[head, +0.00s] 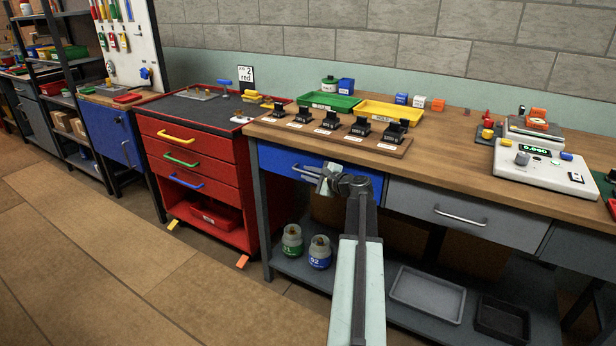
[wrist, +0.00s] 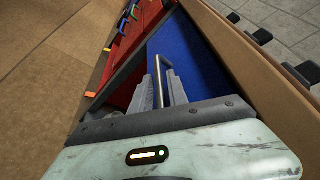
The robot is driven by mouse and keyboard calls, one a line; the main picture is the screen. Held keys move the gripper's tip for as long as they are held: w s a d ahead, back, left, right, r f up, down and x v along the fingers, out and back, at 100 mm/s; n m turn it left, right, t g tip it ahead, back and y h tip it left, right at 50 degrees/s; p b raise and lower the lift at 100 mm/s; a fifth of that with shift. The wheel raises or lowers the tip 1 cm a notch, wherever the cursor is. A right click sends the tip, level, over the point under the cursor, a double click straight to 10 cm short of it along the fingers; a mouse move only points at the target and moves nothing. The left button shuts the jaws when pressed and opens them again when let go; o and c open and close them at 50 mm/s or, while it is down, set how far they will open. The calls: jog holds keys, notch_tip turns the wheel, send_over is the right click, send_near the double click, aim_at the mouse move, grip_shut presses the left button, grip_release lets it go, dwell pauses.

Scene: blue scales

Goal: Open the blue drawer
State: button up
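The blue drawer (head: 283,163) is under the left end of the wooden workbench, its front looking flush with the bench frame. It fills the middle of the wrist view (wrist: 190,58). Its metal bar handle (head: 304,172) also shows in the wrist view (wrist: 158,66), running down between my two grey fingers. My gripper (head: 325,180) is in front of the drawer, at the right part of the handle. In the wrist view, my fingers (wrist: 164,88) stand on either side of the bar. I cannot tell whether they press on it.
A grey drawer (head: 465,216) is to the right. A red cabinet (head: 205,160) with a blue-handled drawer stands left. Two jars (head: 319,253) and a grey tray (head: 427,294) are on the shelf below. The floor in front is clear.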

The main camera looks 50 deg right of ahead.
grip_shut()
dwell(1.2)
